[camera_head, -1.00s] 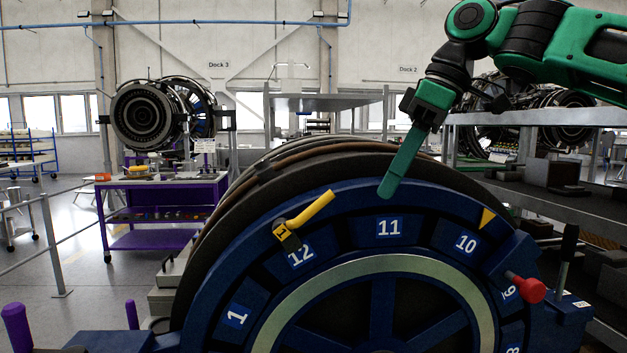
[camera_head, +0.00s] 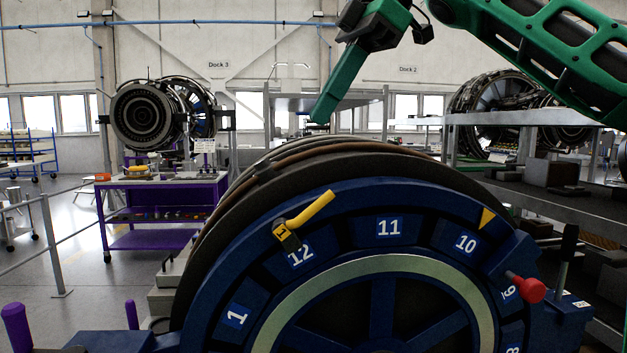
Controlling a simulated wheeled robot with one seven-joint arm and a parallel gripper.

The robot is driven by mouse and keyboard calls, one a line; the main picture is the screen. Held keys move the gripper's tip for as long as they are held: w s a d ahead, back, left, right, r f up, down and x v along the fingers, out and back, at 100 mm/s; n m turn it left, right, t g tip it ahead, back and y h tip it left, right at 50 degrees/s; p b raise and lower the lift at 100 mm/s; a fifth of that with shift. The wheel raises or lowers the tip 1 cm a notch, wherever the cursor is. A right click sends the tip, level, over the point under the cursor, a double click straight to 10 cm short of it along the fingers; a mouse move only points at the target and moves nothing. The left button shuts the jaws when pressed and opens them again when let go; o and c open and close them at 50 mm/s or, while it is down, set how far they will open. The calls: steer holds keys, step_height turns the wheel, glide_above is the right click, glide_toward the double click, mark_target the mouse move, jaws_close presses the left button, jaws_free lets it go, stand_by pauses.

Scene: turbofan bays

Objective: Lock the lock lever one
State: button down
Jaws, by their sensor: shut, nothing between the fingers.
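The yellow lock lever one (camera_head: 309,212) sits on the rim of the blue numbered wheel (camera_head: 205,287), above the number 12. Its pivot end bears a "1" tag, and its handle points up and to the right. My green gripper (camera_head: 322,117) is shut and empty.
A red knob (camera_head: 531,289) sticks out at the wheel's right side, near a yellow triangle mark (camera_head: 487,217). Grey shelving (camera_head: 560,222) stands at the right. A purple cart (camera_head: 165,239) stands behind at the left. The space above the wheel is open.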

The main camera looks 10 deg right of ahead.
glide_above(313, 204)
steer(key=a, duration=0.2)
step_height(313, 204, down, 8)
steer(key=shift+d+f, duration=0.3)
steer(key=shift+f, duration=0.2)
steer(key=shift+d+f, duration=0.25)
steer(key=shift+f, duration=0.2)
steer(key=shift+d+f, duration=0.55)
steer(key=shift+f, duration=0.15)
